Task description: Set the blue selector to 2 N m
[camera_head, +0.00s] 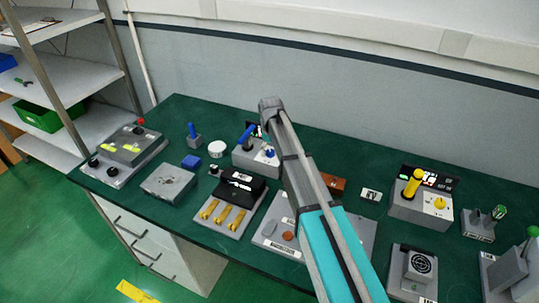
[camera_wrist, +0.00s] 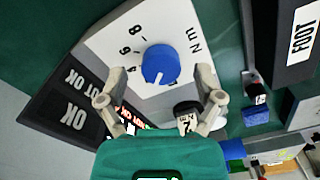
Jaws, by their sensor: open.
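In the wrist view, the blue selector (camera_wrist: 160,64) is a round knob on a pale plate (camera_wrist: 105,45) with black digits and the letters N m. The knob lies between the two spread fingers of my gripper (camera_wrist: 159,76), with a gap on each side. My gripper is open and empty. In the head view, the small blue selector (camera_head: 269,152) is on a grey box (camera_head: 250,160), right of a blue lever (camera_head: 247,133). My arm passes close by on the right, and my gripper is not clearly visible there.
A dark panel marked OK (camera_wrist: 73,113) adjoins the plate. A similar box with a yellow knob (camera_head: 440,203) stands to the right on the green bench. A panel with yellow levers (camera_head: 228,215) sits in front. A white round piece (camera_head: 217,148) is to the left.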

